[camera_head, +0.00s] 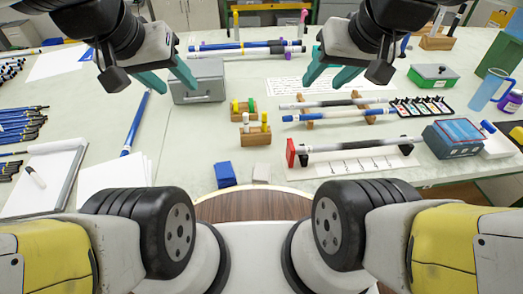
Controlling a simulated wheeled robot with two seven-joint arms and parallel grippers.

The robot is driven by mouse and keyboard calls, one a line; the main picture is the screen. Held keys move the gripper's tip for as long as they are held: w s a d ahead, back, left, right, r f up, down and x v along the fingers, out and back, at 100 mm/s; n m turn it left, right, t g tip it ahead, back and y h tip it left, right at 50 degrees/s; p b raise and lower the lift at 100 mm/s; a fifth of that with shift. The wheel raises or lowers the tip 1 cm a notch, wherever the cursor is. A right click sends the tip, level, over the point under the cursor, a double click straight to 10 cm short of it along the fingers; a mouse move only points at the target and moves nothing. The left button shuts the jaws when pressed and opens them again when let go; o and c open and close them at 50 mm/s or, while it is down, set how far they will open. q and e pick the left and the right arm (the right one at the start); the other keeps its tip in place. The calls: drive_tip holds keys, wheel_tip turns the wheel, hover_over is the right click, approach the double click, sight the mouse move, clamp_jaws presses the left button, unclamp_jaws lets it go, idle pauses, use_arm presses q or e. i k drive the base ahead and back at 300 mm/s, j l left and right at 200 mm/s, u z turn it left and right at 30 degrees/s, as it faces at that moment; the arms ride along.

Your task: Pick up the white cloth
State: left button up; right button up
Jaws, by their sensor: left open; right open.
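A small folded off-white cloth (262,172) lies flat near the front edge of the table, at the middle of the head view. A blue folded cloth (225,174) lies just to its left, with a small gap. My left gripper (179,89) is open and empty, above the table to the upper left of the white cloth, by a grey metal box. My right gripper (322,88) is open and empty, to the upper right of the white cloth, near the rods. Neither gripper touches the cloth.
Wooden blocks (255,136) with small bottles stand behind the cloths. A rod on a stand (356,145) lies to the right, and a grey box (198,82) stands behind left. A blue rod (134,124) and paper lie left. Table around the cloths is mostly clear.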

sight(262, 173)
drive_tip(key=z, duration=1.3)
drive_tip(key=u, duration=1.15)
drive_tip(key=k+l+u, duration=0.3)
drive_tip(key=k, duration=0.2)
